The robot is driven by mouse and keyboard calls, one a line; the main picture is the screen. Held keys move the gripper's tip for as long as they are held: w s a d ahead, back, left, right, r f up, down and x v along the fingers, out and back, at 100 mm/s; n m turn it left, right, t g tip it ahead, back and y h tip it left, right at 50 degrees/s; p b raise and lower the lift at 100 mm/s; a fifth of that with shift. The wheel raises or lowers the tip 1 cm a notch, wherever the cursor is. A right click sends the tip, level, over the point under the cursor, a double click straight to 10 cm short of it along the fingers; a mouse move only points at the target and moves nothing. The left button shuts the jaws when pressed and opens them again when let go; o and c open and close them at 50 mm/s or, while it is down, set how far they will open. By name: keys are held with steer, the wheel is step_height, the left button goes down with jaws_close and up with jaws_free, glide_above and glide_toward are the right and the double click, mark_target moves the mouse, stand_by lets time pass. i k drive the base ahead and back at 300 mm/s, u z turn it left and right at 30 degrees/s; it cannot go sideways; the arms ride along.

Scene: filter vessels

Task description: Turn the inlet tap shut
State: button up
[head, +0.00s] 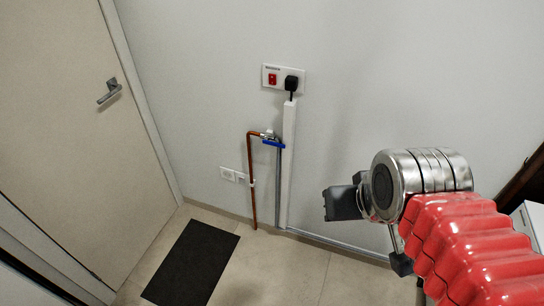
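The inlet tap (268,134) is a small metal valve on the wall with a blue lever (273,144). The lever lies nearly level, sloping slightly down to the right. A copper pipe (252,185) rises from the floor and bends right into the tap, and a grey pipe (278,185) runs down from it. My gripper (343,203) is to the right of and below the tap in the picture, apart from it. Its dark end is seen from behind and the side, so its fingers are not clear. I see nothing held.
A white vertical trunking (289,165) runs just right of the tap, up to a socket panel (283,78) with a red switch and black plug. Low wall sockets (233,175) are left of the pipe. A dark mat (191,262) lies before a door (70,110). The floor between is clear.

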mark_target(266, 141)
steer(key=k, duration=0.3)
steer(key=z, duration=0.35)
steer(key=i, duration=0.75)
steer(key=u, duration=2.55)
